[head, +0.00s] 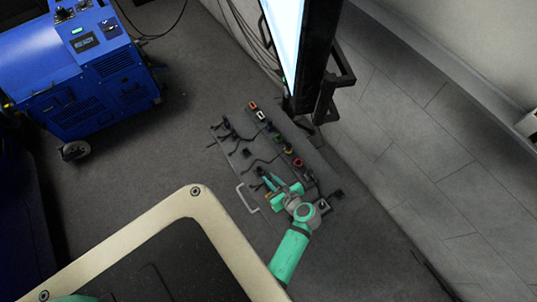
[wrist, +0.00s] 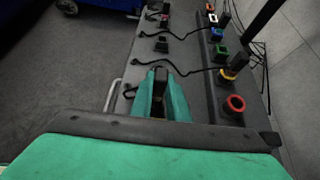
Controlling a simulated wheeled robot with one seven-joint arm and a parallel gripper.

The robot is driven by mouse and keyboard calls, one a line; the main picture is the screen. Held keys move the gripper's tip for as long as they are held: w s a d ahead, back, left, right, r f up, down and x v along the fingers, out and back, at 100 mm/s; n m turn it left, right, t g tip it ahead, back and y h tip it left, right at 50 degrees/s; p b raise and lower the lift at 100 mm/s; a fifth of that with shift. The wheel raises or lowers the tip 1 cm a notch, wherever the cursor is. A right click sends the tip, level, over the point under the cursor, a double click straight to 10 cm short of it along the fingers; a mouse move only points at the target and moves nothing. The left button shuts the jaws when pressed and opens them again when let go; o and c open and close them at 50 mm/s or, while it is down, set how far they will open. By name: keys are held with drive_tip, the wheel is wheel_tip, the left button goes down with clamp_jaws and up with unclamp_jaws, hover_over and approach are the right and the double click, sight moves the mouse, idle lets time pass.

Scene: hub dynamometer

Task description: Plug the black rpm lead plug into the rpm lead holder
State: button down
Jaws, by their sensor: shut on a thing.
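My gripper (wrist: 162,92) has teal fingers, closed around a small black piece (wrist: 160,76) that looks like the black rpm lead plug. The fingers hide most of it, and I cannot tell whether it touches the panel below. In the head view, my gripper (head: 268,181) is over the near end of the grey panel. Small black holders (wrist: 162,46) stand in a row beyond the fingertips, some with black leads. I cannot tell which one is the rpm lead holder.
The grey panel (head: 229,140) carries a raised strip with coloured sockets, including red (wrist: 235,104), yellow (wrist: 227,74) and green (wrist: 220,52). A pale handle (head: 247,198) is on its left edge. A screen (head: 287,40) stands behind; a blue machine (head: 85,75) is at the upper left.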

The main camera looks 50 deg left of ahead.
drive_tip(key=shift+f, duration=0.2)
drive_tip(key=shift+f, duration=0.35)
drive_tip(key=shift+f, duration=0.9)
drive_tip(key=c, duration=1.6)
unclamp_jaws()
drive_tip(key=v, duration=1.1)
drive_tip(key=shift+f, duration=0.1)
